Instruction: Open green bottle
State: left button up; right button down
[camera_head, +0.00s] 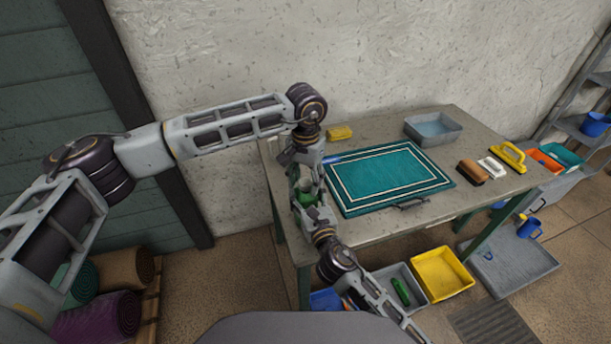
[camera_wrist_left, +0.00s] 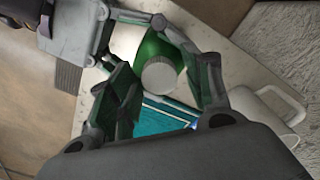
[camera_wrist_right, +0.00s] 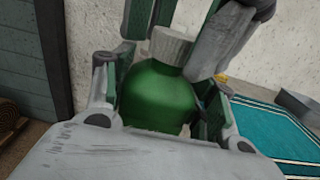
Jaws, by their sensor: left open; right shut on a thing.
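The green bottle (camera_head: 307,196) is upright at the left end of the table, partly hidden by both grippers in the head view. In the right wrist view my right gripper (camera_wrist_right: 160,105) is shut on its round green body (camera_wrist_right: 155,98). Its pale grey cap (camera_wrist_right: 171,45) is on top. My left gripper (camera_wrist_left: 165,88) is open above the bottle, with its fingers on either side of the cap (camera_wrist_left: 160,76) in the left wrist view. I cannot tell whether the bottle's base touches anything.
A yellow sponge (camera_head: 339,132), a grey tub (camera_head: 433,129) and brushes (camera_head: 472,171) are also there. Below, a grey bin (camera_head: 413,280) with a green object stands beside a yellow bin (camera_head: 441,275).

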pick_arm(q)
jog(key=c, duration=1.1)
jog(key=shift+n, duration=0.3)
